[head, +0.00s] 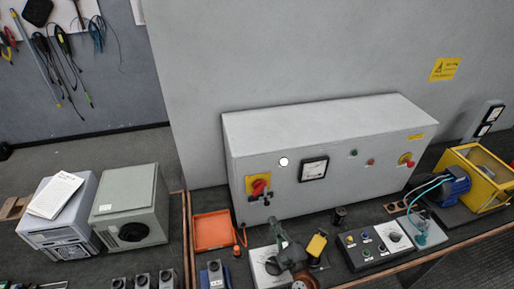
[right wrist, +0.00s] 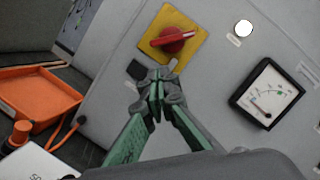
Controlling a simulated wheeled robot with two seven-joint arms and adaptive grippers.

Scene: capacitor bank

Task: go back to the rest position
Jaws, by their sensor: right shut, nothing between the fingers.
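My right gripper (head: 283,238) is in front of the grey cabinet (head: 330,120), above the table. In the right wrist view its green fingers (right wrist: 156,90) are closed together with nothing between them. They point at the cabinet front, below a red rotary switch on a yellow plate (right wrist: 172,42). The same switch shows in the head view (head: 260,186). I cannot tell from these views whether the fingertips touch the panel. A dark fitting below the switch is partly hidden by the fingers. My left gripper is not in view.
An orange tray (head: 213,231) lies left of the gripper. A dial meter (head: 314,169) and white lamp (head: 283,161) are on the cabinet. A control box (head: 374,244), yellow frame with blue motor (head: 455,184), and two grey instruments (head: 130,207) also stand on the table.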

